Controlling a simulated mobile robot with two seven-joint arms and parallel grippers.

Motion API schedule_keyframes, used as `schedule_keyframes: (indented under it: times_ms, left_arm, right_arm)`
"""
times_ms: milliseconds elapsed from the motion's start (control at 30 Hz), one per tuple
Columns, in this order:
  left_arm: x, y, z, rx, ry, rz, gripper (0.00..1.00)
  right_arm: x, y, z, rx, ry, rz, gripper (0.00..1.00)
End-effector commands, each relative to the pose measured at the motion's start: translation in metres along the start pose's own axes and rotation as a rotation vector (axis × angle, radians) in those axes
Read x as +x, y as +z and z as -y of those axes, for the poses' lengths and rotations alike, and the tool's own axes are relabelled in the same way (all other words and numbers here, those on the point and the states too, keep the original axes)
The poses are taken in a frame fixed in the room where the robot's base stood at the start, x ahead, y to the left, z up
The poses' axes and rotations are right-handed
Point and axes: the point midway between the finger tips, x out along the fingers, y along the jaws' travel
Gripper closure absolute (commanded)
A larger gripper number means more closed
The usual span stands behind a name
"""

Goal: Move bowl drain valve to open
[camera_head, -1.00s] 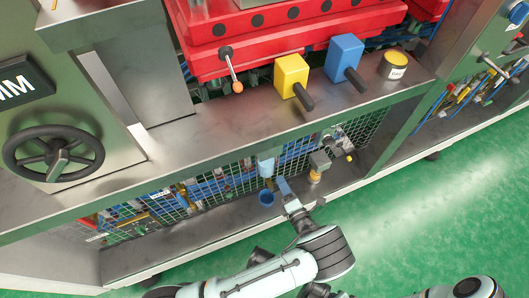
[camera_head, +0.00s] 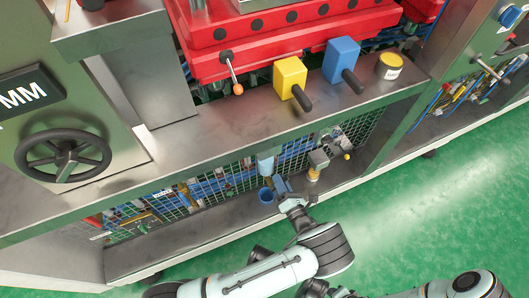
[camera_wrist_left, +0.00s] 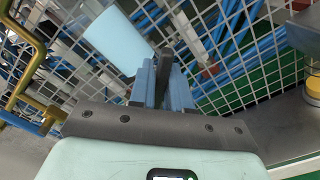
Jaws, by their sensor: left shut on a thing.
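A light-blue bowl (camera_head: 265,163) hangs in front of the wire mesh in the lower bay; it also shows at upper left in the left wrist view (camera_wrist_left: 117,42). My left gripper (camera_head: 279,184) is just right of and below it, reaching up from the floor side. In the left wrist view, its two blue-grey fingers (camera_wrist_left: 164,82) are shut on a dark lever (camera_wrist_left: 164,60), which looks like the bowl's drain valve handle. The joint between lever and bowl is hidden, and the lever's angle is hard to tell. My right gripper is outside the views.
A gauge-like fitting with a yellow base (camera_head: 314,174) is close to the right of my gripper. The wire mesh (camera_head: 215,188) lies behind. The green floor (camera_head: 430,195) in front is clear.

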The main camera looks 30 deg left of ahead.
Motion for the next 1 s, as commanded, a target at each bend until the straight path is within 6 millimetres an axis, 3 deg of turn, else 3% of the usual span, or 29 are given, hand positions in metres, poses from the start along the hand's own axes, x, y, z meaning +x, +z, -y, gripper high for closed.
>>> schedule_keyframes:
  times_ms: [200,533,800,1000]
  left_arm:
    - [-0.001,-0.001,-0.009,-0.196,-0.003,-0.003,1.0]
    - [-0.001,-0.002,-0.009,-0.224,-0.003,-0.003,1.0]
    - [-0.001,-0.005,-0.019,-0.478,-0.003,-0.004,1.0]
    - [-0.001,-0.006,-0.019,-0.528,-0.003,-0.004,1.0]
  right_arm:
    - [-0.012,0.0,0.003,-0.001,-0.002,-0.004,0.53]
    - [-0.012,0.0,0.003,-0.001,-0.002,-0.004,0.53]
    - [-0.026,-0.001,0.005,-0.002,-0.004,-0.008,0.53]
    - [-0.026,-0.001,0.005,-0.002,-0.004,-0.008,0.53]
